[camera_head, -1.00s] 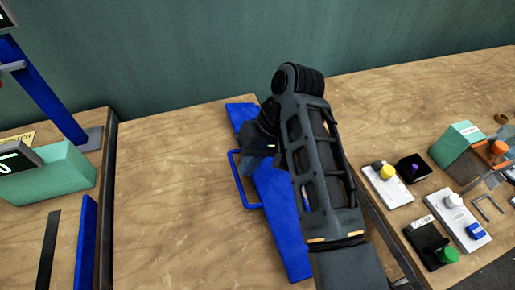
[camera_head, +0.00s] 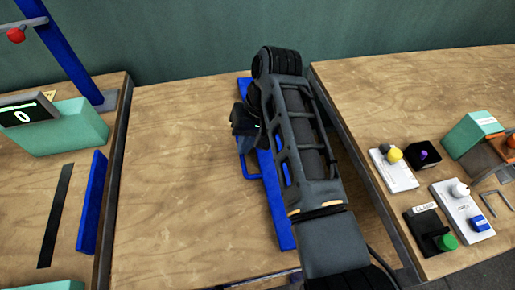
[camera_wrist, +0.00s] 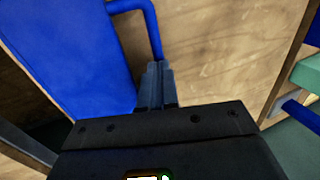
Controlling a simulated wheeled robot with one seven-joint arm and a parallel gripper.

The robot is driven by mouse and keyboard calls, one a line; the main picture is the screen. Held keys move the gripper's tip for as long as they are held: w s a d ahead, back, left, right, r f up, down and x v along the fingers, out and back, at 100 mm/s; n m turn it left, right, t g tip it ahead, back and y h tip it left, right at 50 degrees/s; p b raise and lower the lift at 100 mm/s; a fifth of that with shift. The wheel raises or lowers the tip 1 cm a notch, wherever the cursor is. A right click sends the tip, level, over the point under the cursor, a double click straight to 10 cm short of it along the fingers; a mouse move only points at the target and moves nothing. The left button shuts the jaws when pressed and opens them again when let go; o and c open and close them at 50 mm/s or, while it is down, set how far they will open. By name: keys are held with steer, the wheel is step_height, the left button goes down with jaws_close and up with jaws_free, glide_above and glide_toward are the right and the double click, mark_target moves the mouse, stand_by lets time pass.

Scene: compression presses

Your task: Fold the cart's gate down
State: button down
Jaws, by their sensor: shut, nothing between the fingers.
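The cart's gate is a long blue panel (camera_head: 284,222) along the right side of the middle wooden surface, partly hidden behind my arm. Its blue loop handle (camera_head: 248,172) sticks out to the left. In the wrist view the panel (camera_wrist: 78,50) fills the upper left, and one bar of the handle (camera_wrist: 152,28) runs down to my fingertips. My gripper (camera_wrist: 157,68) is shut and empty, its tips at or very close to the end of that bar; I cannot tell whether they touch. In the head view my gripper (camera_head: 243,125) is over the gate's far part.
The right bench (camera_head: 400,110) holds several small devices, including a white box with a yellow knob (camera_head: 394,168) and a green button (camera_head: 446,242). The left bench (camera_head: 30,195) carries a teal unit with a display (camera_head: 70,128). The middle wooden surface (camera_head: 185,180) is clear.

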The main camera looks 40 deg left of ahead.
mark_target(256, 149)
steer(key=shift+s+f+t, duration=0.2)
steer(key=shift+f+t, duration=0.05)
steer(key=shift+t, duration=0.05)
steer(key=shift+a+f+h, duration=0.2)
steer(key=shift+h, duration=0.2)
steer(key=shift+f+t, duration=0.25)
steer(key=shift+t, duration=0.05)
steer(key=shift+p, duration=0.3)
steer(key=shift+d+r+p, duration=0.1)
steer(key=shift+r+p, duration=0.45)
step_height(256, 149, up, 13)
steer(key=w+d+p, duration=0.1)
steer(key=w, duration=0.1)
steer(key=shift+w+d, duration=0.2)
steer(key=shift+d, duration=0.2)
